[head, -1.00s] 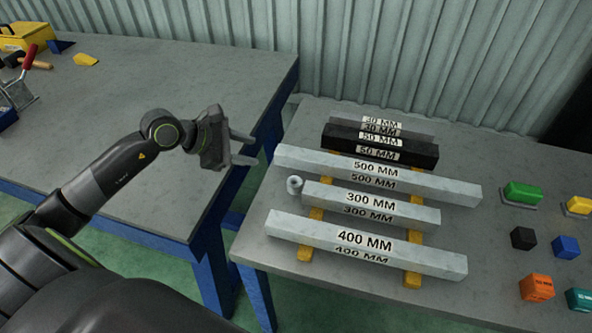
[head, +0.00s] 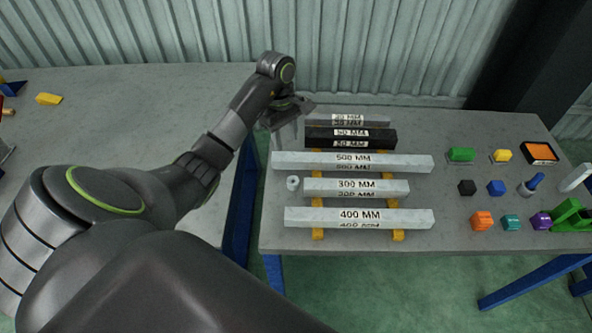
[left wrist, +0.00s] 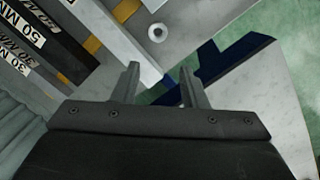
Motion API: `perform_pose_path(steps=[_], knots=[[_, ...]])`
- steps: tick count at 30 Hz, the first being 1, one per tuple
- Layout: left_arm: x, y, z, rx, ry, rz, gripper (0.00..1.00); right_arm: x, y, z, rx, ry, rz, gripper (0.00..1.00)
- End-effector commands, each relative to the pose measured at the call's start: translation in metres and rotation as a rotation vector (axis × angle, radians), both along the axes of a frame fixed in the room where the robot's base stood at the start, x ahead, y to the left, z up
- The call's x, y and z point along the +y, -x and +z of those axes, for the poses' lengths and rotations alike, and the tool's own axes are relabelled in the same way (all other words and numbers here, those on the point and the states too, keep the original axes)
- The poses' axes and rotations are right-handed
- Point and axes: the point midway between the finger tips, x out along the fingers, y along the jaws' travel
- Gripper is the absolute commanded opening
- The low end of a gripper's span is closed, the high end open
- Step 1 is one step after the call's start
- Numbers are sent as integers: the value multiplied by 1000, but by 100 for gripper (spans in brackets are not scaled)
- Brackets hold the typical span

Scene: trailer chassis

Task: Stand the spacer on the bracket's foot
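A small grey hollow cylinder (head: 293,183), which looks like the spacer, stands on the right table at the left end of the 300 MM bar. It also shows in the left wrist view (left wrist: 157,33), beyond the fingertips. My left gripper (head: 287,138) is near the left ends of the upper bars, above and behind the cylinder. In the left wrist view its two fingers (left wrist: 161,80) are apart with nothing between them. A green angular piece (head: 572,215) at the right edge may be the bracket; its foot is not clear. My right gripper is not in view.
Labelled bars lie in rows, including the 400 MM bar (head: 360,217) and a black 50 MM bar (head: 350,136). Several coloured blocks, such as an orange one (head: 482,221), stand to the right. A gap separates the left table (head: 110,130) from the right one.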

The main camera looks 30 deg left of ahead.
Motion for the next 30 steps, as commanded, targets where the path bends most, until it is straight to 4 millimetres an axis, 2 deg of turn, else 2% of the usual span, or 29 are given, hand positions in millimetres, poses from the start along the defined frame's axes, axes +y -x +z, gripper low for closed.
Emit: perform_pose_path(steps=[1,24,30], knots=[[-1,0,-9,0,0,1,39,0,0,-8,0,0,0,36],[-11,2,-102,-3,1,2,39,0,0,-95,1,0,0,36],[-14,3,-117,-4,1,2,39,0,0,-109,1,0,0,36]])
